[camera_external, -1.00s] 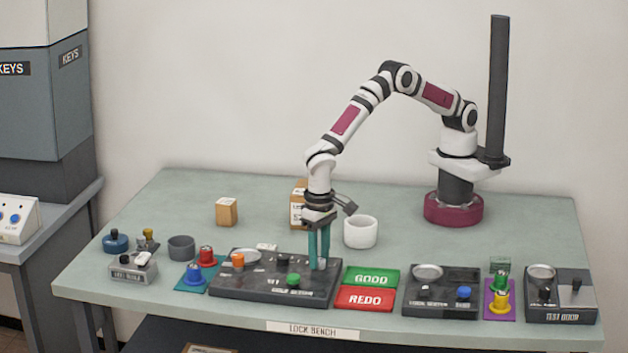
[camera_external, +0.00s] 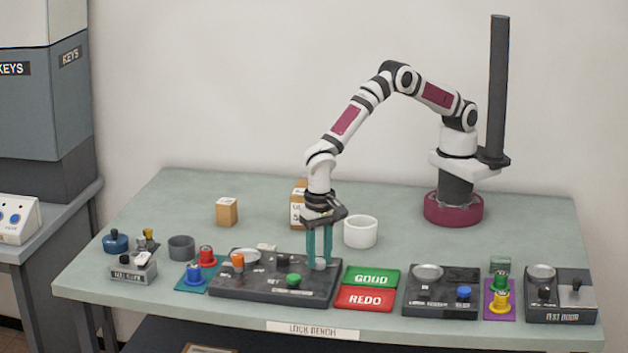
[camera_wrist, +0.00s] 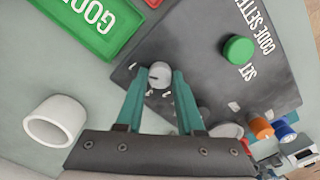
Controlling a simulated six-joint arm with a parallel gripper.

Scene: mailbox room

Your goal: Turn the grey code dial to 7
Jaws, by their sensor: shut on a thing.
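The grey code dial (camera_external: 319,264) is a small round knob at the right end of the dark code-setter panel (camera_external: 225,287). In the wrist view the dial (camera_wrist: 159,75) sits between the teal fingertips, with small pale marks on the panel around it. I cannot read which number it points to. My gripper (camera_external: 319,262) points straight down and is shut on the dial; it also shows in the wrist view (camera_wrist: 161,77).
Green GOOD (camera_external: 371,278) and red REDO (camera_external: 364,299) plates lie just right of the panel. On the panel are a green button (camera_external: 293,280) and an orange knob (camera_external: 238,262). A white cup (camera_external: 360,232) stands behind.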

